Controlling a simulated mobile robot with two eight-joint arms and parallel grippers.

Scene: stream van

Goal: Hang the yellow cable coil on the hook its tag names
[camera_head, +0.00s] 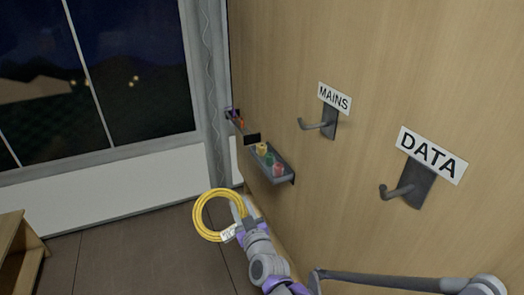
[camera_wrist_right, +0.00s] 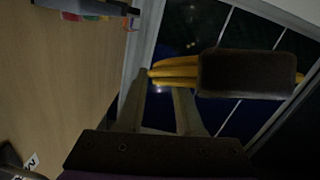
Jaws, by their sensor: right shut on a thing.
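The yellow cable coil (camera_head: 206,224) is held by my right gripper (camera_head: 240,208), low and left of the wooden panel. A white tag (camera_head: 229,233) hangs on the coil; its writing is too small to read. In the right wrist view the coil (camera_wrist_right: 175,72) is at the fingertips of the gripper (camera_wrist_right: 160,88), partly covered by a dark flat piece (camera_wrist_right: 245,73). The MAINS hook (camera_head: 318,126) and the larger-looking DATA hook (camera_head: 397,191) stick out from the panel, both empty, up and right of the coil. My left gripper is not seen.
The wooden panel (camera_head: 290,60) carries the MAINS sign (camera_head: 334,97) and DATA sign (camera_head: 432,155). A grey shelf (camera_head: 281,177) with small coloured items juts out between coil and hooks. A window (camera_head: 120,70) and a wooden cabinet (camera_head: 14,245) are at left. Floor between is clear.

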